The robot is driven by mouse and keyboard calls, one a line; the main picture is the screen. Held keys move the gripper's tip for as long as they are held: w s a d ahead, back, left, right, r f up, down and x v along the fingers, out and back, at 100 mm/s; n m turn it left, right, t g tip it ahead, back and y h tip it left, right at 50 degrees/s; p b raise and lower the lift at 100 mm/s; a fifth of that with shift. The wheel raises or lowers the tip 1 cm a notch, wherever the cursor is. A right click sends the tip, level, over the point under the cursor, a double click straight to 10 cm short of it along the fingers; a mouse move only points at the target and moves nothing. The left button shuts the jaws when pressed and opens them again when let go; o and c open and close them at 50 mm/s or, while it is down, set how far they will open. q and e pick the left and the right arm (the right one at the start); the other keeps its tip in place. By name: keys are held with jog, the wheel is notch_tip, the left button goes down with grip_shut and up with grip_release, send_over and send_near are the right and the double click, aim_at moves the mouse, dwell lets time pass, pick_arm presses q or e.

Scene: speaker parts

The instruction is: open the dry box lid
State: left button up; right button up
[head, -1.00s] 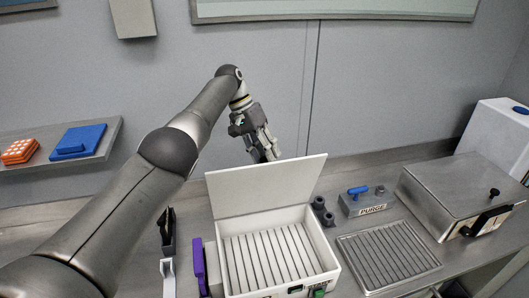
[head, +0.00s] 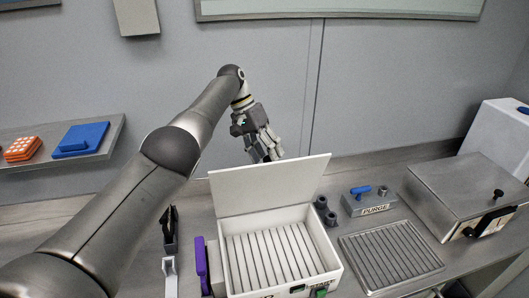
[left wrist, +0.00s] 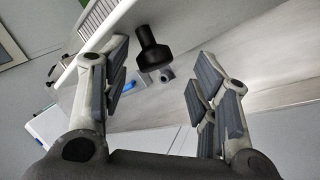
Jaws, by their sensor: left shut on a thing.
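The dry box (head: 328,243) is white, with a ribbed floor, and stands on the bench at the lower middle of the head view. Its white lid (head: 265,190) stands raised along the back edge, so the inside is in view. My left gripper (head: 268,157) is behind the lid's top edge, pointing down, its tips partly hidden by the lid. In the left wrist view its fingers (left wrist: 162,65) stand apart, the left one in front of the lid's edge (left wrist: 82,42). It is closed against the lid, but the contact itself is hidden. My right gripper is not in view.
A purple piece (head: 201,262) stands left of the box. To its right are a dark cylindrical part (head: 324,212), a PURGE block (head: 368,203) with a blue handle, a ribbed metal tray (head: 390,254) and a steel box (head: 470,185). The wall is behind.

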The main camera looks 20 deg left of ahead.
pick_arm(q)
jog(key=v, duration=0.7)
jog(key=shift+a, duration=0.15)
dwell(0.4)
jog(key=shift+r, duration=0.15)
